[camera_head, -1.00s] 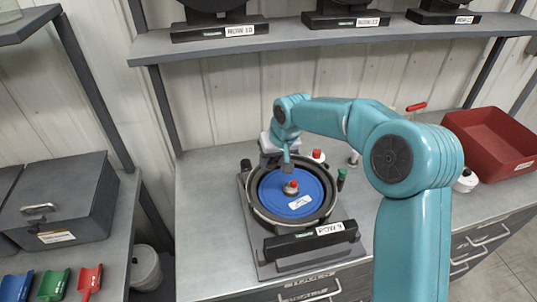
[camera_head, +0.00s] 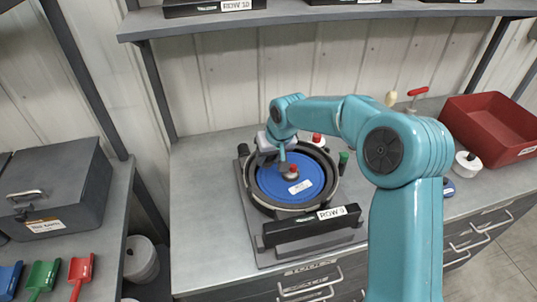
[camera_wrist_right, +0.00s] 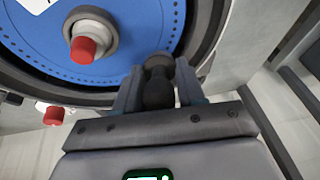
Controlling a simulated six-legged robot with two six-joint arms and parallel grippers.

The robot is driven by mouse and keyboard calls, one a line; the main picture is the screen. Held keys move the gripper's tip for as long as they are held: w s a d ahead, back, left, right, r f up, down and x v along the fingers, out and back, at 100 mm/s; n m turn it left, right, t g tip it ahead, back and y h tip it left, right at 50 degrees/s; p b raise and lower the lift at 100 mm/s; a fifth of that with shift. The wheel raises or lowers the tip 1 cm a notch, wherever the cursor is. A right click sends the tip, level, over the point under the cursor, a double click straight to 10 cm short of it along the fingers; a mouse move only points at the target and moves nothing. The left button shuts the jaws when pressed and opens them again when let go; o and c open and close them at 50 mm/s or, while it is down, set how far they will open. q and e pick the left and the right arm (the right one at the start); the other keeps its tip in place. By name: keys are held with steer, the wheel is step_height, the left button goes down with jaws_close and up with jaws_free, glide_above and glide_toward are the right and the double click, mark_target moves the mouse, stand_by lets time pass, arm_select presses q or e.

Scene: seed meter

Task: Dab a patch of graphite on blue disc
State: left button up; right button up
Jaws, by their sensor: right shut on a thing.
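The blue disc (camera_head: 272,186) lies flat in a dark round housing, with a red-topped hub (camera_head: 293,169) at its middle and a white label beside it. My right gripper (camera_head: 281,158) is over the disc's far left part, close to the hub. In the right wrist view it is shut on a dark rounded thing (camera_wrist_right: 158,88), near the rim of the blue disc (camera_wrist_right: 130,30). Whether that thing touches the disc I cannot tell. No graphite patch is distinguishable on the disc. My left gripper is out of view.
The housing sits on a grey stand with a "ROW" plate (camera_head: 338,212). A grey box (camera_head: 55,185) and coloured scoops are on the left bench. The bench front left is clear.

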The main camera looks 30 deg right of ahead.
steer(key=shift+w+f, duration=0.2)
steer(key=shift+w, duration=0.1)
steer(key=shift+s+r, duration=0.15)
steer(key=shift+s, duration=0.1)
steer(key=shift+w+f, duration=0.2)
steer(key=shift+f, duration=0.05)
steer(key=shift+s+f, duration=0.1)
steer(key=shift+b, duration=0.3)
steer(key=shift+f, duration=0.15)
steer(key=shift+f, duration=0.25)
steer(key=shift+b, duration=0.3)
steer(key=shift+f, duration=0.1)
